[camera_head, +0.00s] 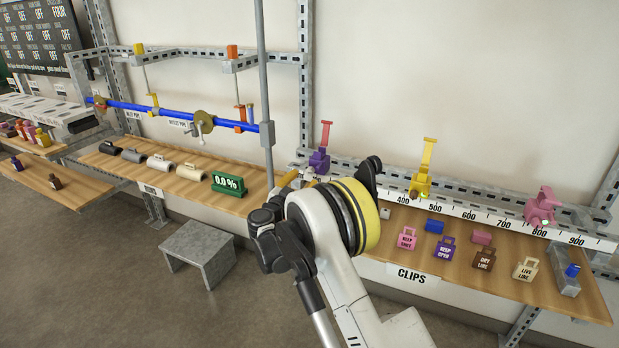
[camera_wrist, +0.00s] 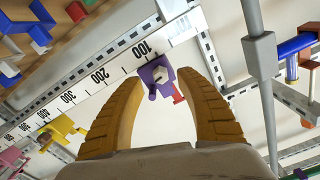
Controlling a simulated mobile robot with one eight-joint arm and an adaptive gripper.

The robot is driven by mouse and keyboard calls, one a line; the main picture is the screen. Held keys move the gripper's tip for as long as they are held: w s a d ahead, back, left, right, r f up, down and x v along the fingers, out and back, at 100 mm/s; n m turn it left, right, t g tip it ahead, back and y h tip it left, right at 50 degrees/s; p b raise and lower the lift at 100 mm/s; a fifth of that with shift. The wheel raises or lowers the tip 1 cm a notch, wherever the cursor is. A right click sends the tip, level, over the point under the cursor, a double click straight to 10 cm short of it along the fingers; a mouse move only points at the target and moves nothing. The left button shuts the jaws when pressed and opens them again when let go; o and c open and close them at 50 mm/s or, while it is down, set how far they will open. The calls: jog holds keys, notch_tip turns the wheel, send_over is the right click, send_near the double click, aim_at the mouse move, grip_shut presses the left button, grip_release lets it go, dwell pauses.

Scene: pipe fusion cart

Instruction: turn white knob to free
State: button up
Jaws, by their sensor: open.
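A purple clip (camera_wrist: 154,82) with a white knob (camera_wrist: 159,73) on its face and a red handle (camera_wrist: 178,92) is mounted by the 100 mark of the ruler in the wrist view. In the head view the purple clip (camera_head: 319,161) stands just above my wrist, its knob not clear. My gripper (camera_wrist: 161,80) is open, its yellow fingers on either side of the clip in the picture. Nothing is between them in its grasp, and I cannot tell contact or depth. In the head view my arm mostly hides the fingers.
A yellow clip (camera_head: 421,183) and a pink clip (camera_head: 541,207) stand farther right along the ruler (camera_head: 490,219). Several coloured tags lie on the wooden shelf (camera_head: 460,278) below. A grey vertical pole (camera_wrist: 262,60) is right of my fingers, near a blue pipe (camera_head: 150,108).

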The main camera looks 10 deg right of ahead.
aim_at(308, 174)
jog(key=b+x, duration=0.1)
jog(key=x, duration=0.4)
jog(key=shift+c, duration=0.5)
grip_shut()
